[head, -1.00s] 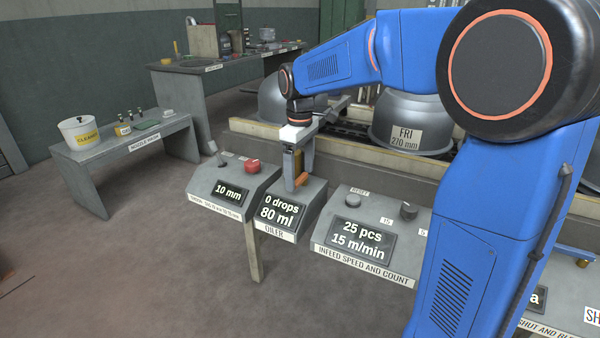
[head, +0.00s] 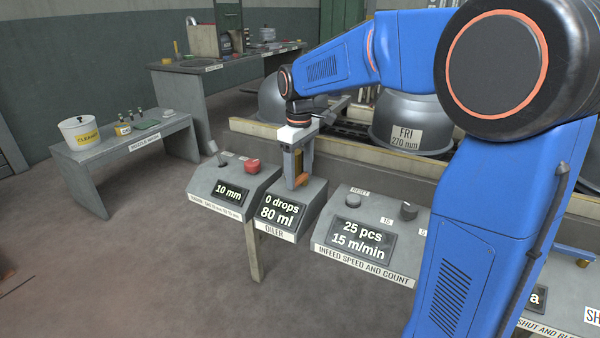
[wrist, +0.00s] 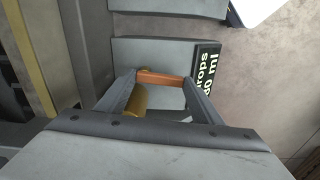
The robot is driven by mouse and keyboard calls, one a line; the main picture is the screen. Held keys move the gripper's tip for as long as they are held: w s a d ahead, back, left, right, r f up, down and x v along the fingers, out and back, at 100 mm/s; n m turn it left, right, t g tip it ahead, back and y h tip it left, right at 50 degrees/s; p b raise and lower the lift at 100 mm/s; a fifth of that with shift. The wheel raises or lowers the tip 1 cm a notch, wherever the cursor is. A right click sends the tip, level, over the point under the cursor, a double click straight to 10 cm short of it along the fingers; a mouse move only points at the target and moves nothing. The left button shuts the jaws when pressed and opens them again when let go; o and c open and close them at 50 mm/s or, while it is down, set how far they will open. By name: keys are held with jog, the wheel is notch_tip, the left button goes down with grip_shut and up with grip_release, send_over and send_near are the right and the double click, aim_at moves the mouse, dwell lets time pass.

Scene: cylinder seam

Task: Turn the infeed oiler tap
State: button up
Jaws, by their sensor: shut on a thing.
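The oiler box (head: 272,231) stands in the middle of the head view, with a display (head: 281,208) reading "0 drops" and "80 ml". The orange tap lever (wrist: 160,78) lies across between my fingertips in the wrist view, and a brass-coloured cylinder (wrist: 140,99) sits beside it. In the head view the orange lever (head: 302,181) shows low at my gripper (head: 299,168). My gripper points down over the box and is shut on the lever. My fingers hide part of the tap in the head view.
Left of the oiler is a panel with a red button (head: 252,166) and a "10 mm" display. Right of it is the infeed speed and count panel (head: 361,240) with knobs. A metal bowl (head: 405,110) stands behind. Open floor lies in front.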

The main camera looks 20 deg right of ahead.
jog(key=m, duration=0.3)
jog(key=shift+w+a+m, duration=0.25)
jog(key=shift+w+m, duration=0.35)
jog(key=shift+m, duration=0.7)
jog(key=shift+w+m, duration=0.2)
jog(key=shift+m, duration=0.7)
jog(key=o, duration=1)
jog(key=shift+o, duration=0.2)
notch_tip(320, 180, up, 18)
jog(key=shift+f, duration=0.25)
jog(key=shift+s, duration=0.1)
